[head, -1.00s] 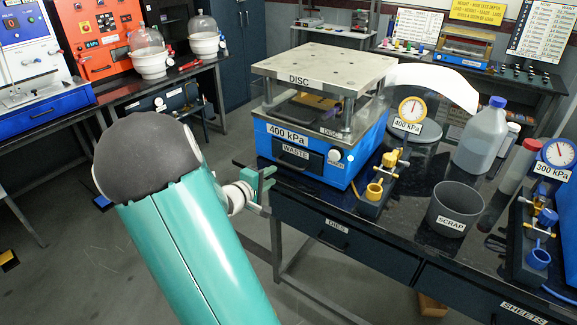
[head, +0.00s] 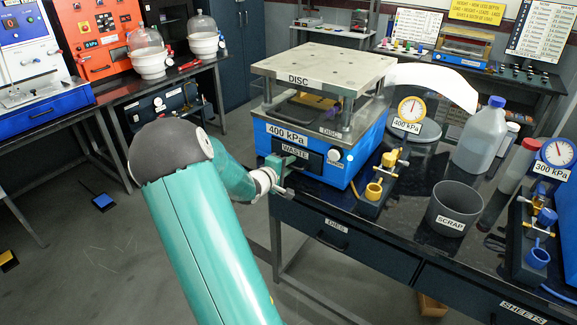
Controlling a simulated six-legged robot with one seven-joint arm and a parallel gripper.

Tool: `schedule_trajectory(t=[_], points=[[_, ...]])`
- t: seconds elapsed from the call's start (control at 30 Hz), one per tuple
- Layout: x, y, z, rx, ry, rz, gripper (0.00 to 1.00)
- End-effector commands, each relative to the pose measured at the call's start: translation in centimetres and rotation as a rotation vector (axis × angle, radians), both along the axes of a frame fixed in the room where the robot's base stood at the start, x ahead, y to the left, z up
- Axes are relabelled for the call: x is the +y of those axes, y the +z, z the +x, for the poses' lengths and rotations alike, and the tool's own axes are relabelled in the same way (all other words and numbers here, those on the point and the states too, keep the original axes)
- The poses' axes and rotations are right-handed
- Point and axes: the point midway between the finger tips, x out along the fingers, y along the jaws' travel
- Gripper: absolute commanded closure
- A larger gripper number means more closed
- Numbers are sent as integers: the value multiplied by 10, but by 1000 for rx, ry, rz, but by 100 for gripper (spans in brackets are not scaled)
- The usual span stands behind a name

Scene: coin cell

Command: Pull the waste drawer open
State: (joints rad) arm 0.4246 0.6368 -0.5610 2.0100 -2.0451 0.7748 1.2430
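The waste drawer (head: 313,162) is a dark panel low in the front of the blue 400 kPa press (head: 345,165). A white WASTE label (head: 295,154) marks it. The drawer front looks about flush with the press, so it appears closed. My gripper (head: 287,168) is at the left part of the drawer front, where the drawer handle is. The gripper's green fingers cover most of the handle. I cannot tell whether they touch it or have closed on it.
The press stands on a black table whose DIES drawer (head: 333,236) is below. A yellow-cupped brass fitting (head: 375,188), a grey SCRAP bin (head: 453,208) and a gauge (head: 411,110) stand to the right. The floor left of the table is open.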

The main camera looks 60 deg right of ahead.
Motion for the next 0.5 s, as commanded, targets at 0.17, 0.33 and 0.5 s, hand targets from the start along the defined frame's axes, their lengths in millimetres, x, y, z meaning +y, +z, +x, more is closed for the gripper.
schedule_trajectory(t=[0.17, 0.33, 0.5], points=[[0, 0, 0, 0, 0, 0, 100], [1, 0, 0, -1, 0, 0, 100], [9, 0, 2, 0, 0, 0, 100]])
